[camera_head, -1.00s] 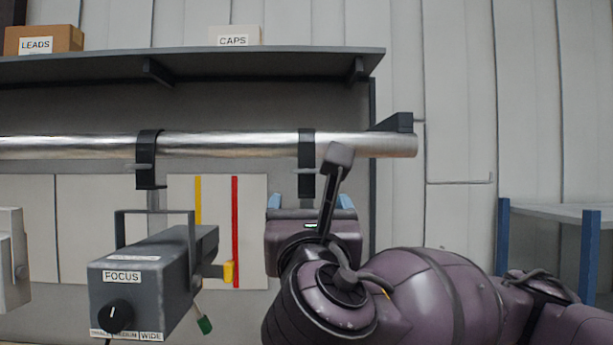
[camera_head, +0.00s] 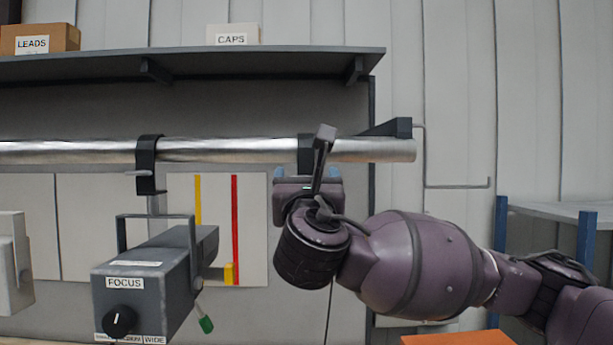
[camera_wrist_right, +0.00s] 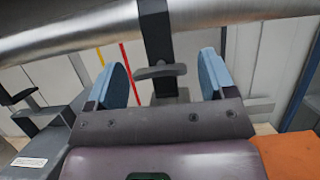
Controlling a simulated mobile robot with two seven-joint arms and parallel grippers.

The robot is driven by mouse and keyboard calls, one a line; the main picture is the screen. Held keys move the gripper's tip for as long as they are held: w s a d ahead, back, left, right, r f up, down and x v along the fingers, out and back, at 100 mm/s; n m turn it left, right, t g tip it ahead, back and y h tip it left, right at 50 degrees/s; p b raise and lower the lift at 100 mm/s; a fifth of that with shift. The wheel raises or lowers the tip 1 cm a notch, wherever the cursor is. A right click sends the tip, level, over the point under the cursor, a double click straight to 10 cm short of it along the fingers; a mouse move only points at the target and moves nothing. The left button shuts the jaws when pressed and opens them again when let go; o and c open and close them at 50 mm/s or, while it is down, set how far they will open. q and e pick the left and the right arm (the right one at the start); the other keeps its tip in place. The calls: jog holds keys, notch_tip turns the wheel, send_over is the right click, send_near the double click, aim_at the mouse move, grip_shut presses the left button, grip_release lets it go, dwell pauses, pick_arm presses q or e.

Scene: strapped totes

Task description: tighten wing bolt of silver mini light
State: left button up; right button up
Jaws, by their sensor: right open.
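A black clamp (camera_head: 305,148) hangs on the silver pipe (camera_head: 230,150) in the head view, partly behind my right gripper (camera_head: 307,174). In the right wrist view the same clamp (camera_wrist_right: 155,30) carries a grey wing bolt (camera_wrist_right: 160,72) turned roughly level. My right gripper (camera_wrist_right: 165,62) is open, its blue fingers on either side of the wing bolt with gaps to it. No light body shows clearly below this clamp; my gripper and arm cover that area. I cannot tell which light is the silver mini light. My left gripper is out of view.
A grey light marked FOCUS (camera_head: 150,280) hangs from another clamp (camera_head: 146,165), left of my gripper. A pale light (camera_head: 12,265) shows at the left edge. A shelf (camera_head: 200,62) with boxes runs above the pipe. An orange surface (camera_head: 458,339) lies low right.

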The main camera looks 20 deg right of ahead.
jog(key=c, duration=0.9)
jog(key=shift+c, duration=0.2)
